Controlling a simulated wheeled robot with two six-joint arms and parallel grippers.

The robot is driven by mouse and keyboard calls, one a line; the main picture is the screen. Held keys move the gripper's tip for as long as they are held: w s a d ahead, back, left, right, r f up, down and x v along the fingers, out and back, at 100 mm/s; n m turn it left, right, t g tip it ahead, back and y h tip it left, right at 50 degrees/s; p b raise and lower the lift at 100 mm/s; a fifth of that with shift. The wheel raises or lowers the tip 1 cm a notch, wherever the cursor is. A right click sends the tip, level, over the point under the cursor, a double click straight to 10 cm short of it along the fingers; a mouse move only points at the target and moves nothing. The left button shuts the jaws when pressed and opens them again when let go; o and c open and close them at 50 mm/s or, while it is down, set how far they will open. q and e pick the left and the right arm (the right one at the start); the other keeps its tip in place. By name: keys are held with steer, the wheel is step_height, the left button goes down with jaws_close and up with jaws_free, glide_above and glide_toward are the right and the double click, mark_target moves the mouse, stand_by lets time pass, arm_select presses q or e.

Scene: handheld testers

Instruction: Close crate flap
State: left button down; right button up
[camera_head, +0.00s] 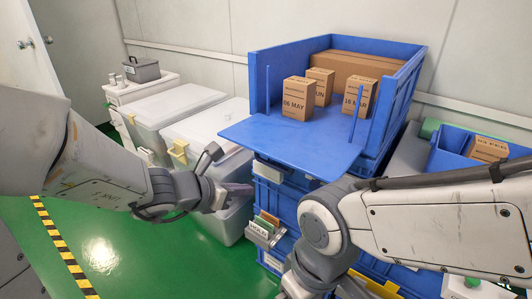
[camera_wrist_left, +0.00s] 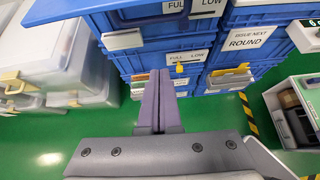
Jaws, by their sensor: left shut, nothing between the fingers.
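The blue crate (camera_head: 400,98) stands on a stack of blue bins, its front side open. Its flap (camera_head: 290,148) is folded down and sticks out roughly level toward me. A blue panel edge, which looks like the flap (camera_wrist_left: 100,8), crosses the top left of the left wrist view. My left gripper (camera_head: 240,188) is shut and empty, lower than the flap and to its left, apart from it. Its closed fingers (camera_wrist_left: 160,78) point at the bins in the left wrist view. My right arm crosses the lower right of the head view; its gripper is out of view.
Small cartons, one marked 06 MAY (camera_head: 299,98) and one 18 MAR (camera_head: 359,97), stand in the crate near its opening. Clear lidded tubs (camera_head: 180,105) stand to the left. Green floor (camera_head: 130,245) is open at lower left. Another blue bin (camera_head: 450,150) stands right.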

mark_target(287, 149)
arm_select(q)
steer(key=w+a+x, duration=0.1)
steer(key=x, duration=0.9)
steer(key=shift+n, duration=0.3)
steer(key=r+p, duration=0.1)
steer(key=r, duration=0.1)
steer(key=d+r+p, duration=0.1)
steer(key=r+p, duration=0.1)
steer(key=shift+w+r, duration=0.1)
steer(key=shift+w, duration=0.1)
